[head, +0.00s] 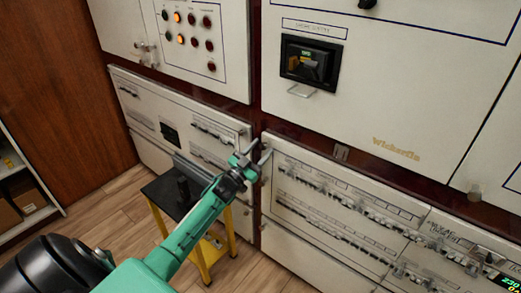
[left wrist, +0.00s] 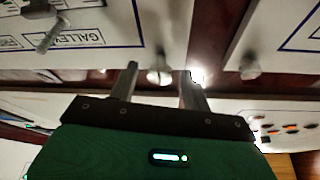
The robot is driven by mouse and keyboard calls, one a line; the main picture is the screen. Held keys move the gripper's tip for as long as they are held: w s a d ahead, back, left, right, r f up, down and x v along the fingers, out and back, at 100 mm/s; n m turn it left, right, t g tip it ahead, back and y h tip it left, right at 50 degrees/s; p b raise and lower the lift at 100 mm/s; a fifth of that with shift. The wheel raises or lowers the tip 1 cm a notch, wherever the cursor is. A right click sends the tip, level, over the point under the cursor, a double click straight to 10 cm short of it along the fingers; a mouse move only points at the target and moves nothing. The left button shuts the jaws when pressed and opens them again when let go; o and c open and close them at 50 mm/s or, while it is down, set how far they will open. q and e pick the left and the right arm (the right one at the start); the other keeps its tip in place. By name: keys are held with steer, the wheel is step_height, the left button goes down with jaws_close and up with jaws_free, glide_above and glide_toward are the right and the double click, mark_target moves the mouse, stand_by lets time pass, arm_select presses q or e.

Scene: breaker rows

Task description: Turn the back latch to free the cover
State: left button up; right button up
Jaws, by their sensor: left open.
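My left gripper (head: 257,153) is open at the upper left corner of the lower right breaker panel (head: 318,205). In the left wrist view its two fingers (left wrist: 160,82) point at a pale rounded knob (left wrist: 159,70), which shows in the gap between them. I cannot tell whether a finger touches it. A second pale knob (left wrist: 249,66) is right of the fingers, and a metal handle (left wrist: 46,36) is at the upper left. Which of these is the back latch is not clear. The gripper hides part of the panel corner in the head view. My right gripper is not in view.
A black-topped stand with yellow legs (head: 160,190) is below my left forearm, close to the cabinets. Another breaker panel (head: 150,98) is at the left, and an upper cabinet with a dark recessed switch (head: 310,63) is above. Shelves (head: 25,190) stand at the far left.

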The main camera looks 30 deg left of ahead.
arm_select(q)
steer(key=shift+w, duration=0.15)
steer(key=c, duration=1)
